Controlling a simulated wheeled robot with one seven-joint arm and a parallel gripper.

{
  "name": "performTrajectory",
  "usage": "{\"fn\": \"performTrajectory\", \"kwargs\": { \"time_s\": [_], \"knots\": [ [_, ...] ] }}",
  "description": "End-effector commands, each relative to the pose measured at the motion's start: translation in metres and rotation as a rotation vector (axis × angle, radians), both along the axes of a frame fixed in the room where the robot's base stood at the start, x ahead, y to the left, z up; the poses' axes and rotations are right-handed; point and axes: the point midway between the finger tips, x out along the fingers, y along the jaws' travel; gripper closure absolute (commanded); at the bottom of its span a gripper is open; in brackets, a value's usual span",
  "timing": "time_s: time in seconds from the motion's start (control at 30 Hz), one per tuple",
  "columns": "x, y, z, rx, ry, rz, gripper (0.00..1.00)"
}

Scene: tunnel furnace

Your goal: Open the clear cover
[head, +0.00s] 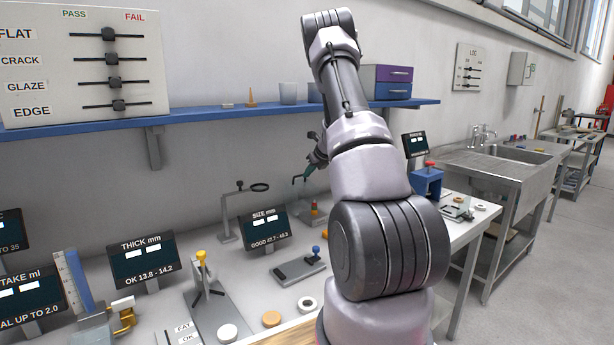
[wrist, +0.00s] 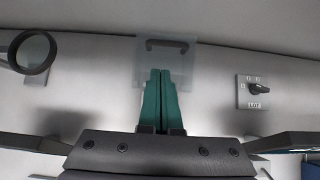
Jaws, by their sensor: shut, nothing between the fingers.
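The clear cover (wrist: 184,66) is a see-through, pale square panel straight ahead in the wrist view, with a dark bar handle (wrist: 168,43) along its upper part. It looks closed, lying flat over the pale surface behind it. My gripper (wrist: 160,72) has two green fingers pressed together, with nothing between them. The fingertips overlap the cover's lower middle in the picture, below the handle; I cannot tell whether they touch it.
In the wrist view a ring magnifier (wrist: 34,50) is at left and a LOT knob plate (wrist: 254,91) at right. In the head view, a blue shelf (head: 215,114) runs above, and a SIZE display (head: 264,227) and a blue press (head: 427,181) stand either side of my arm.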

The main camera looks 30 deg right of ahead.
Motion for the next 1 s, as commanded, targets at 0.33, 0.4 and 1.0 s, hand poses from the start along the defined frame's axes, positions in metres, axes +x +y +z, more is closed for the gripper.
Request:
{"fn": "performTrajectory", "kwargs": {
  "time_s": [0.33, 0.4, 1.0],
  "knots": [
    [-0.046, -0.007, 0.052, -0.001, -0.002, -0.001, 1.00],
    [-0.053, -0.008, 0.060, -0.001, -0.002, -0.002, 1.00],
    [-0.032, 0.019, -0.023, 1.210, -0.231, -0.513, 0.76]
  ]
}}
